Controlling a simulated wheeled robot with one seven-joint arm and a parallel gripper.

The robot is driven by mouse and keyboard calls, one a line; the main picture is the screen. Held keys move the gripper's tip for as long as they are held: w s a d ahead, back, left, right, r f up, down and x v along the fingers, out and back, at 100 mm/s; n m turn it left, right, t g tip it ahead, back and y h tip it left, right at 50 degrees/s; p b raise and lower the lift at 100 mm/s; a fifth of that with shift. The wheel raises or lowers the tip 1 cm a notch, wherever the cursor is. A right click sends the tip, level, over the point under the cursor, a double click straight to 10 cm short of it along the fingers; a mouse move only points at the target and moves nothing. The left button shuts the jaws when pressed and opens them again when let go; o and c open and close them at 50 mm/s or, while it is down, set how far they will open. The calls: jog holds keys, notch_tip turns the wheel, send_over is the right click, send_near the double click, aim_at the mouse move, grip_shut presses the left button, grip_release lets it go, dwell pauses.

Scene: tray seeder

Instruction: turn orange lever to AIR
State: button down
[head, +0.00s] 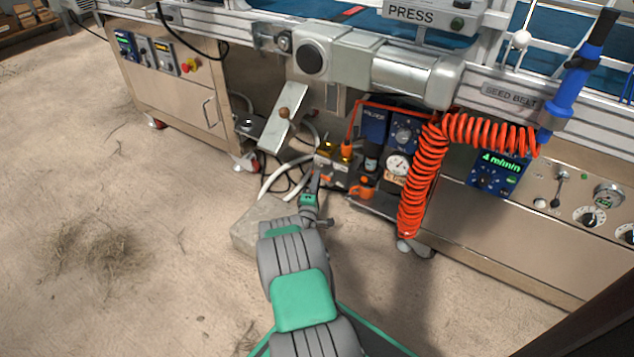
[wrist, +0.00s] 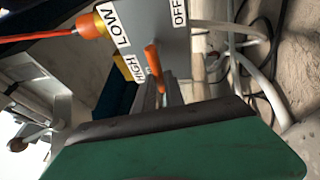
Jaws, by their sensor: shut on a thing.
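The orange lever (wrist: 154,66) sticks out from a grey valve box (wrist: 160,22) in the wrist view. White labels on the box read LOW, HIGH and OFF. I see no readable AIR label. My gripper (wrist: 161,93) is shut on the lever's lower end, with its narrow fingers on either side. In the head view my gripper (head: 315,181) is at the small valve box (head: 331,168) under the machine. The lever is too small and covered to make out there.
A coiled orange hose (head: 416,190) hangs right of my gripper. A pressure gauge (head: 397,165) and a blue regulator (head: 375,128) stand close behind it. White tubes (head: 276,178) run on the left. A stone-like block (head: 258,222) lies on the floor beside my arm. Open floor extends left.

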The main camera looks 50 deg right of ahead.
jog(key=c, duration=1.4)
grip_release()
jog(key=shift+c, duration=0.2)
jog(key=p+v, duration=0.2)
jog(key=v, duration=0.5)
jog(key=shift+s+a+p, duration=0.15)
jog(key=shift+a+p, duration=0.2)
jog(key=shift+s+f, duration=0.1)
